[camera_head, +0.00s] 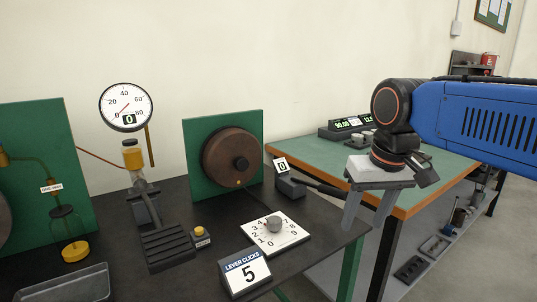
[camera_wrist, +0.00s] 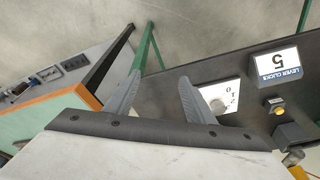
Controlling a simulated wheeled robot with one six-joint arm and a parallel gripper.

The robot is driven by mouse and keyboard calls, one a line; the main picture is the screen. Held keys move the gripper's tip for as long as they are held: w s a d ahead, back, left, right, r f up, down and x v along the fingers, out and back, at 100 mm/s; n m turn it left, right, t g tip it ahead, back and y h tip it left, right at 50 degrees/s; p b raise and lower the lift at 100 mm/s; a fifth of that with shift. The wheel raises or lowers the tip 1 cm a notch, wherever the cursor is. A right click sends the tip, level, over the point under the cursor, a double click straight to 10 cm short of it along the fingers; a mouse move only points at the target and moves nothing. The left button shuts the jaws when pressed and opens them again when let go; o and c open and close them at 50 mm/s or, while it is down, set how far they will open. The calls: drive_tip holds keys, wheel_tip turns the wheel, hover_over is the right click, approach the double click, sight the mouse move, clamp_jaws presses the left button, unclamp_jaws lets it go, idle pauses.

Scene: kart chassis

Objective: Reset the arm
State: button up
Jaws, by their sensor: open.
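My gripper (camera_head: 368,208) hangs from my blue arm at the right of the head view, fingers pointing down. Its two grey fingers are apart with nothing between them. No object touches the fingers in either view.
The black table (camera_head: 215,214) holds a numbered dial (camera_head: 274,232), a sign reading 5 (camera_head: 245,273), a foot-pedal device (camera_head: 168,245), a gauge (camera_head: 125,107) and a brown wheel on a green panel (camera_head: 254,130). The green-topped bench (camera_head: 325,160) stands behind my gripper.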

drive_tip(key=s+d+f+t, duration=0.1)
drive_tip(key=s+d+f, duration=0.3)
drive_tip(key=f, duration=0.4)
drive_tip(key=s+d+f+m+t, duration=0.1)
drive_tip(key=s+d+f, duration=0.3)
drive_tip(key=s+f, duration=0.3)
drive_tip(key=shift+s+d+f+h, duration=0.15)
drive_tip(key=shift+d+f+h, duration=0.15)
drive_tip(key=shift+f, duration=0.05)
